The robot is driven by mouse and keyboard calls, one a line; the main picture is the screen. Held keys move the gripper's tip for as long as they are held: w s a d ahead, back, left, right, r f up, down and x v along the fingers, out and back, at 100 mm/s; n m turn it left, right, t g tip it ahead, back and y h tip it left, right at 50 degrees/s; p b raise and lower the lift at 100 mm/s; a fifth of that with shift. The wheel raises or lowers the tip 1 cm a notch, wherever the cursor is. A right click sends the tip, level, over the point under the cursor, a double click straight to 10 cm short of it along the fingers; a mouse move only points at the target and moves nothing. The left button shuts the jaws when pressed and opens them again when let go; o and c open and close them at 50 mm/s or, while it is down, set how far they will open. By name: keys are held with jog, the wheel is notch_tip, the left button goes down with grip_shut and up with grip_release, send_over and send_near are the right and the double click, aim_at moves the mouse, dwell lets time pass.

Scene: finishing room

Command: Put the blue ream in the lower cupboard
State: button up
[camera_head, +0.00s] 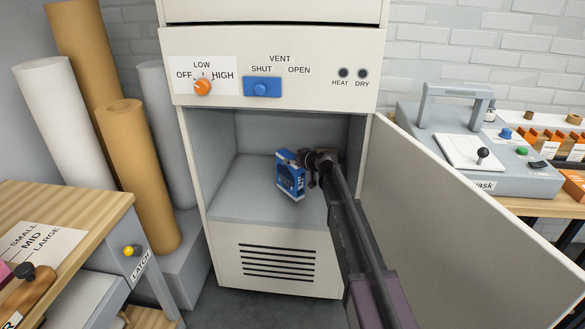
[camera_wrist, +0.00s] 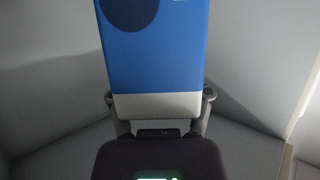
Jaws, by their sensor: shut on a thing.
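The blue ream (camera_head: 290,176) is a blue packet with white marks, held upright and slightly tilted inside the open lower cupboard (camera_head: 245,190). My gripper (camera_head: 313,168) reaches in from the right and is shut on the ream. In the wrist view the ream (camera_wrist: 155,50) shows as a blue face with a pale band, with my gripper's fingers (camera_wrist: 160,105) on both its sides. The ream is over the cupboard floor; I cannot tell whether it touches it. The cupboard door (camera_head: 470,220) stands wide open to the right.
Paper rolls (camera_head: 135,170) stand at the left beside a wooden bench (camera_head: 60,205). A grey machine (camera_head: 480,145) sits on the right table. The cupboard floor is otherwise bare.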

jog(key=shift+f+b, duration=1.6)
jog(key=shift+f, duration=0.2)
jog(key=o, duration=1.3)
jog(key=shift+o, duration=0.2)
jog(key=shift+r, duration=0.2)
jog(key=p+v, duration=0.4)
jog(key=v, duration=0.8)
jog(key=shift+p, duration=0.3)
